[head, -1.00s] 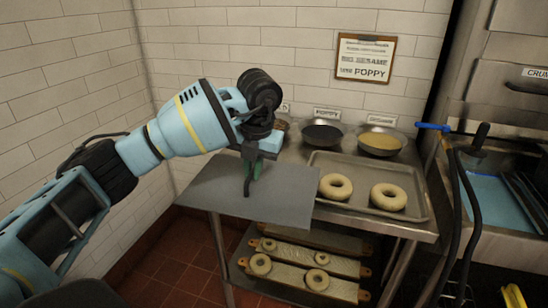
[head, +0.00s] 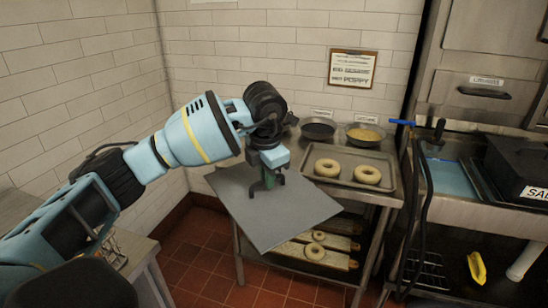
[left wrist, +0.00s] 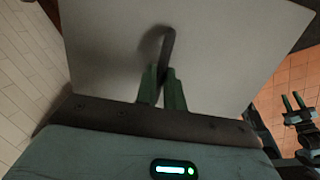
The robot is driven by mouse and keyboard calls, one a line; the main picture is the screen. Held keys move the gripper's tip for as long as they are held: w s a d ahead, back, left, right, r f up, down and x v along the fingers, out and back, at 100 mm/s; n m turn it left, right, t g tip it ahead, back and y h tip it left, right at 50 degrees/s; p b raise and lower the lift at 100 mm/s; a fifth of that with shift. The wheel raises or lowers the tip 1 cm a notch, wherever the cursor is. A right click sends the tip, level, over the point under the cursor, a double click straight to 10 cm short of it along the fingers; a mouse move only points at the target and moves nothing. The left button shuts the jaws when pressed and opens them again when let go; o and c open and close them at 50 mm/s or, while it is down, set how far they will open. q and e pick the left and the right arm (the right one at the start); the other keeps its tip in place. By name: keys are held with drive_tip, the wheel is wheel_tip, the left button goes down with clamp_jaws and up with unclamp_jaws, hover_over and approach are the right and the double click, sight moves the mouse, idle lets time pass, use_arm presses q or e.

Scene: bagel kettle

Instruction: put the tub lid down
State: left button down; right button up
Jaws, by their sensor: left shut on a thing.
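The tub lid (head: 290,215) is a flat grey square sheet with a dark handle. My left gripper (head: 268,182) is shut on that handle. It holds the lid in the air, in front of the left end of the steel table, over the red floor. In the left wrist view, the lid (left wrist: 110,60) fills the upper middle and the green fingertips (left wrist: 161,88) close on the upright handle. My right gripper (left wrist: 293,101) shows at the right edge of that view, its two green fingers apart and empty. The head view does not show it.
The steel table holds a tray (head: 347,180) with two bagels, a dark bowl (head: 318,130) and a bowl of yellow topping (head: 364,134). Boards with bagels lie on its lower shelf. A dark box (head: 520,170) stands at right. A counter (head: 135,255) edges in lower left.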

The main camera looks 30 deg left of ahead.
sight(268, 199)
use_arm(q)
drive_tip(key=f+m, duration=0.1)
drive_tip(key=m, duration=0.1)
drive_tip(key=s+d+f+m, duration=0.1)
drive_tip(key=f+m, duration=0.1)
drive_tip(key=s+f+m+h, duration=0.1)
drive_tip(key=f+m, duration=0.1)
drive_tip(key=shift+d+f+m+p, duration=0.25)
drive_tip(key=shift+d+m+p, duration=0.05)
drive_tip(key=shift+m, duration=0.1)
drive_tip(key=s+d+f+m+g, duration=0.1)
drive_tip(key=s+d+f+m, duration=0.3)
drive_tip(key=s+f+m, duration=0.5)
drive_tip(key=s+d+f+m+g+h, duration=0.1)
drive_tip(key=s+d+f+m, duration=0.3)
drive_tip(key=s+f+m, duration=0.4)
drive_tip(key=f+m+g, duration=0.1)
drive_tip(key=m, duration=0.6)
drive_tip(key=shift+s+d+f+h, duration=0.2)
drive_tip(key=shift+s+d+h, duration=0.1)
drive_tip(key=shift+s+d, duration=0.1)
drive_tip(key=shift+d, duration=0.15)
